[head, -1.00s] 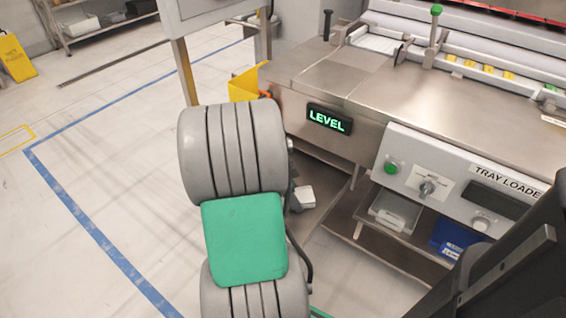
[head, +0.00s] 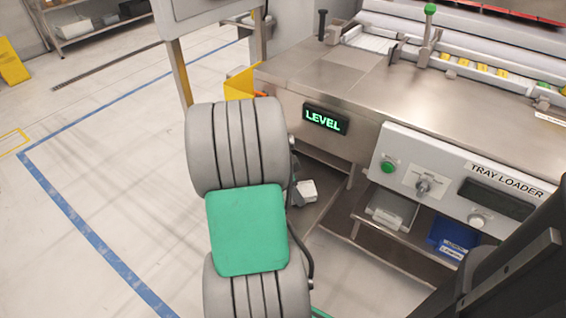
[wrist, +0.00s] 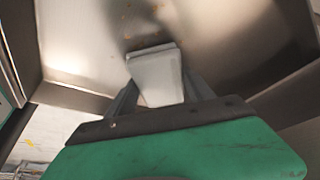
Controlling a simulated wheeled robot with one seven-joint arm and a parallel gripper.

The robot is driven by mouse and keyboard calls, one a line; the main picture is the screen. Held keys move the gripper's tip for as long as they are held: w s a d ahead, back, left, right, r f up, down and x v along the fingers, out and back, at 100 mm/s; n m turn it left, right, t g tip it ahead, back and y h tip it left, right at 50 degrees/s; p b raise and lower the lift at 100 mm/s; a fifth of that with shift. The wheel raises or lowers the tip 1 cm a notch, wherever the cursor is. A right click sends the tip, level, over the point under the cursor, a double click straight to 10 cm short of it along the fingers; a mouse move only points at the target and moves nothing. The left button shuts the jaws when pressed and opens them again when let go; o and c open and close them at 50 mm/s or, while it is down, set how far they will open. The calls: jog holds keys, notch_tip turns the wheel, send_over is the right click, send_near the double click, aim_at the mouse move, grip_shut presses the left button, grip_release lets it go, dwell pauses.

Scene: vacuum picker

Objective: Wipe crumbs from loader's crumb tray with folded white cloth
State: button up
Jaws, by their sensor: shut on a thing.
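My gripper (wrist: 157,84) is shut on the folded white cloth (wrist: 157,70), a small pad between the fingertips in the wrist view. The cloth is over the metal crumb tray (wrist: 225,62), whose raised sides show in that view. Orange-brown crumbs (wrist: 156,9) lie on the tray floor just beyond the cloth, partly in shadow. I cannot tell whether the cloth touches the floor. In the head view a white piece (head: 307,190), probably the cloth, shows beside my arm, which hides most of my gripper.
The tray loader's control panel (head: 455,185) juts out at the right above a lower shelf. A pale bin (head: 392,211) and a blue bin (head: 452,238) sit there. A yellow piece (head: 240,84) stands at the loader's left end.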

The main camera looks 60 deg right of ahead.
jog(key=shift+a+r+p, duration=0.1)
jog(key=shift+r+p, duration=2.2)
jog(key=shift+r, duration=1.55)
jog(key=shift+w, duration=0.1)
